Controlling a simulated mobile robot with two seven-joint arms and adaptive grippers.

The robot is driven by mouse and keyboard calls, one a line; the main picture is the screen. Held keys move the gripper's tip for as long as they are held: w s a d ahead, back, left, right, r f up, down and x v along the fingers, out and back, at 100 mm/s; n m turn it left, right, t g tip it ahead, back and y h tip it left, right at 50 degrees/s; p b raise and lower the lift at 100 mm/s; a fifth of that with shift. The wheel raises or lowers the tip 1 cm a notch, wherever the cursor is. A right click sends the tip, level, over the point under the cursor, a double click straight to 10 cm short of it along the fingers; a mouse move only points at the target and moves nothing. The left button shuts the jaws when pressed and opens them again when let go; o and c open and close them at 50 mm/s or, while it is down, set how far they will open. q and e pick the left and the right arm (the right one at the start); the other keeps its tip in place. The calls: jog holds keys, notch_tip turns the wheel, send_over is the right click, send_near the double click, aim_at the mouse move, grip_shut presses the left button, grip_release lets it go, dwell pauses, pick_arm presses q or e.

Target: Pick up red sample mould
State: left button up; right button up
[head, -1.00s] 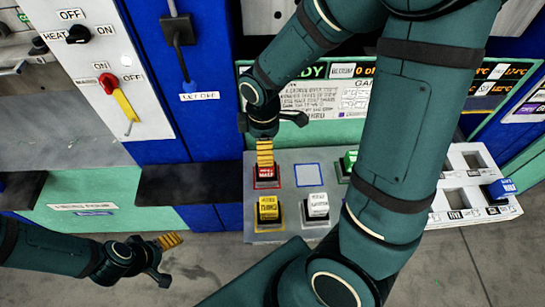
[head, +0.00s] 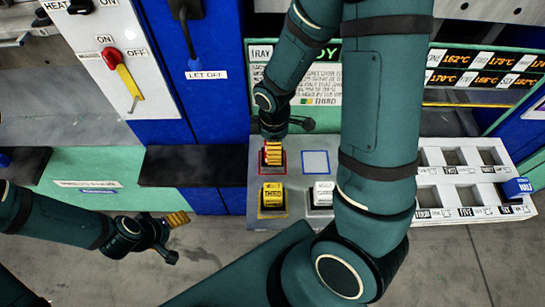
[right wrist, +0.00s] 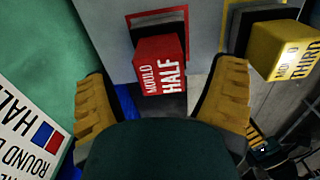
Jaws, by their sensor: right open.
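The red sample mould (right wrist: 160,66), a small block lettered "MOULD HALF", stands in its red-outlined place on the grey tray (head: 262,235). My right gripper (right wrist: 162,98) is open, with its yellow-padded fingers apart on either side of the red mould's near end; I cannot tell whether they touch it. In the head view my right gripper (head: 273,154) is over the red mould and hides most of it. My left gripper (head: 175,238) is open and empty, low at the left, away from the tray.
A yellow mould (head: 272,196) stands just in front of the red one, and a white mould (head: 321,194) is to its right. A blue-outlined square (head: 316,163) on the tray is empty. A blue block (head: 517,188) sits at the far right. A dark ledge (head: 192,166) juts out left of the tray.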

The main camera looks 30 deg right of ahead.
notch_tip(320, 180, down, 5)
jog(key=shift+w+a+r+b, duration=0.1)
jog(key=shift+a+b, duration=0.05)
jog(key=shift+b, duration=0.3)
jog(key=shift+r, duration=0.1)
jog(key=c, duration=1.4)
